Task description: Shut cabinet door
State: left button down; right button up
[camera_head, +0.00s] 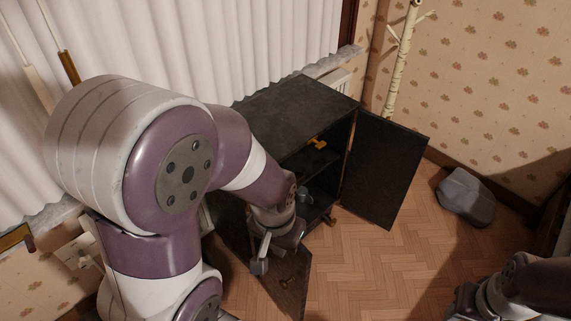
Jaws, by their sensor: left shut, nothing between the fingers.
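A black cabinet (285,112) stands against the wall below the curtain, with its front open. Its right door (384,172) is swung wide open to the right. Its left door (289,287) also stands open, toward the bottom of the view, and is partly hidden by my left arm. My left gripper (260,264) is shut and empty, at the left door beside its upper edge. I cannot tell whether it touches the door. My right arm shows at the bottom right corner, but its fingers are not visible.
A grey rounded object (466,197) lies on the floor by the right wall. A pale coat stand (401,60) is in the corner. The parquet floor (375,265) in front is clear.

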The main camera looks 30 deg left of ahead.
aim_at(287, 277)
jog(key=j+u, duration=0.15)
jog(key=u, duration=0.25)
jog(key=j+u, duration=0.15)
jog(key=u, duration=0.3)
jog(key=i+l, duration=0.05)
